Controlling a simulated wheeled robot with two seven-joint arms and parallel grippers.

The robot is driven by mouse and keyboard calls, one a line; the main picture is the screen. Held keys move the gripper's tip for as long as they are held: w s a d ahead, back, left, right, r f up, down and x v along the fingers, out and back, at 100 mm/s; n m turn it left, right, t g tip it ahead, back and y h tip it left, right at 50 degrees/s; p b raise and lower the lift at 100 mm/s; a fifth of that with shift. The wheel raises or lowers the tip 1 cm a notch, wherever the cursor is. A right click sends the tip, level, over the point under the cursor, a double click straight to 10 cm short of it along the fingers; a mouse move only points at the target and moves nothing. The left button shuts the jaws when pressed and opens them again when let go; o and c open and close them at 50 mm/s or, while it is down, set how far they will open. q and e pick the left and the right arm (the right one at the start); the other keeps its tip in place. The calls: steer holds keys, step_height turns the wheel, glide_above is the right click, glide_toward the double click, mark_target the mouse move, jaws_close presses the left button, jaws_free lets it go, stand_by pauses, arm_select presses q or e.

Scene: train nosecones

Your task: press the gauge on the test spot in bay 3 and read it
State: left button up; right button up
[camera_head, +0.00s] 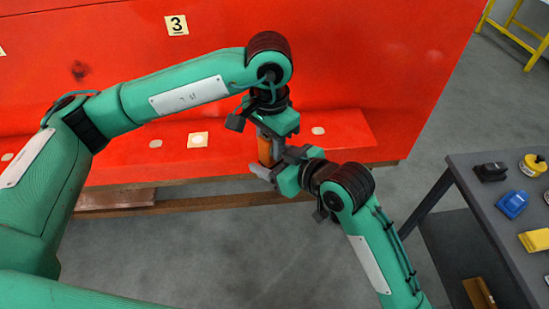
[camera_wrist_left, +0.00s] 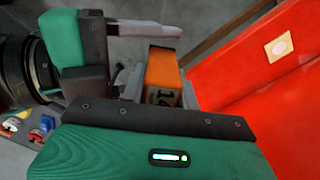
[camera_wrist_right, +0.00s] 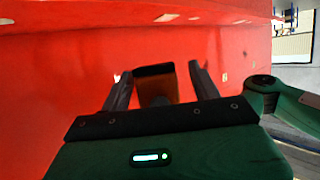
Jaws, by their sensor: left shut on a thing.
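An orange gauge (camera_head: 265,150), a small block with dark digits on one end, is held by my left gripper (camera_head: 267,136), which points down in front of the red ledge. The gauge also shows in the left wrist view (camera_wrist_left: 162,72); I cannot read its digits surely. My right gripper (camera_head: 263,158) is open, its fingers on either side of the gauge with gaps in the right wrist view (camera_wrist_right: 157,84). A "3" sign (camera_head: 176,25) is on the red wall. Below it, a pale square with a round white spot (camera_head: 197,139) lies on the ledge, left of the gauge.
A dark table (camera_head: 480,165) at right holds a black item (camera_head: 490,171), a blue item (camera_head: 512,204) and yellow items (camera_head: 534,165). A brown board (camera_head: 115,199) lies below the ledge. Grey floor is clear in front.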

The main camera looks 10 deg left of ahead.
steer(key=c, duration=0.9)
arm_select(q)
steer(key=o, duration=1.2)
steer(key=shift+c, duration=0.2)
arm_select(e)
steer(key=shift+c, duration=0.2)
